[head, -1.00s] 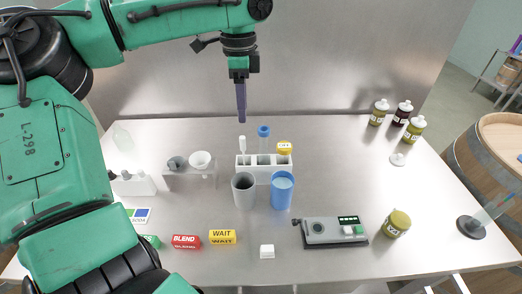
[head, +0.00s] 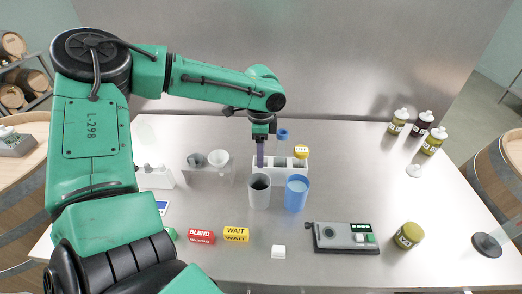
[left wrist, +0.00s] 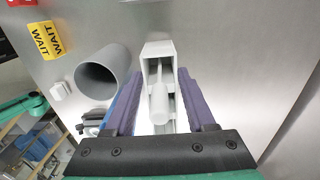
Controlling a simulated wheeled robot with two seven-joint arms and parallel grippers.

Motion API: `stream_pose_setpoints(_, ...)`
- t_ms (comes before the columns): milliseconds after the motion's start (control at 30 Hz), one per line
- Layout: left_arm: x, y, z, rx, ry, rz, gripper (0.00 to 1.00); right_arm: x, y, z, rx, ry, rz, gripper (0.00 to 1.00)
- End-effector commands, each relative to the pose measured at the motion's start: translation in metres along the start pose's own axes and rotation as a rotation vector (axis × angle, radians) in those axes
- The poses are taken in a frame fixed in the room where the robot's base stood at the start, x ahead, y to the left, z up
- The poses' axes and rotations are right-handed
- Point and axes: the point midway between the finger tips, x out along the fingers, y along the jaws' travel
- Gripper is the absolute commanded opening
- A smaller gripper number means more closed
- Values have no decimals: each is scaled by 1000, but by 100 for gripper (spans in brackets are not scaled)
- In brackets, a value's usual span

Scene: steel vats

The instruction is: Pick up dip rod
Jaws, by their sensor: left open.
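The white dip rod (left wrist: 159,100) stands in the left slot of the white rack (head: 277,173). In the left wrist view its pale end lies between my two purple fingers, with a gap on each side. The rack also shows there (left wrist: 157,50). My left gripper (head: 260,160) is open, pointing down at the rack's left end; it also shows in the left wrist view (left wrist: 159,98). In the head view the gripper hides the rod. My right gripper is not in view.
A grey cup (head: 259,193) and a blue cup (head: 296,195) stand just in front of the rack. A blue-capped tube (head: 282,135) and a yellow-labelled item (head: 301,151) are at the rack. A small stand with cups (head: 218,160) is to the left.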

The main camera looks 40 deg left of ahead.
Motion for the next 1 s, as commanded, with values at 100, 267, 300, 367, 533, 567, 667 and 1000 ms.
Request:
stream_pose_setpoints(100, 0, 0, 0, 0, 0, 0, 28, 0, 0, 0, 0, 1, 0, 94)
stream_pose_setpoints(267, 0, 0, 0, 0, 0, 0, 0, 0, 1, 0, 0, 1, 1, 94)
stream_pose_setpoints(300, -1, 0, 0, 1, 0, 0, 0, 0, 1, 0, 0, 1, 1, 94)
stream_pose_setpoints(367, -1, 0, 0, 1, 0, 0, 0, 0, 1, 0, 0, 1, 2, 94)
stream_pose_setpoints(533, -2, 0, 0, 0, 0, -1, 0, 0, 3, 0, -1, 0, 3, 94)
stream_pose_setpoints(567, -3, 0, 0, 0, 0, -1, 0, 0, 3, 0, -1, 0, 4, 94)
stream_pose_setpoints(667, -11, -1, -1, 0, 2, -2, 0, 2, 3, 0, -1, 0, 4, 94)
stream_pose_setpoints(1000, -104, -2, -1, -1, 3, -7, 0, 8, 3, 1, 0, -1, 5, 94)
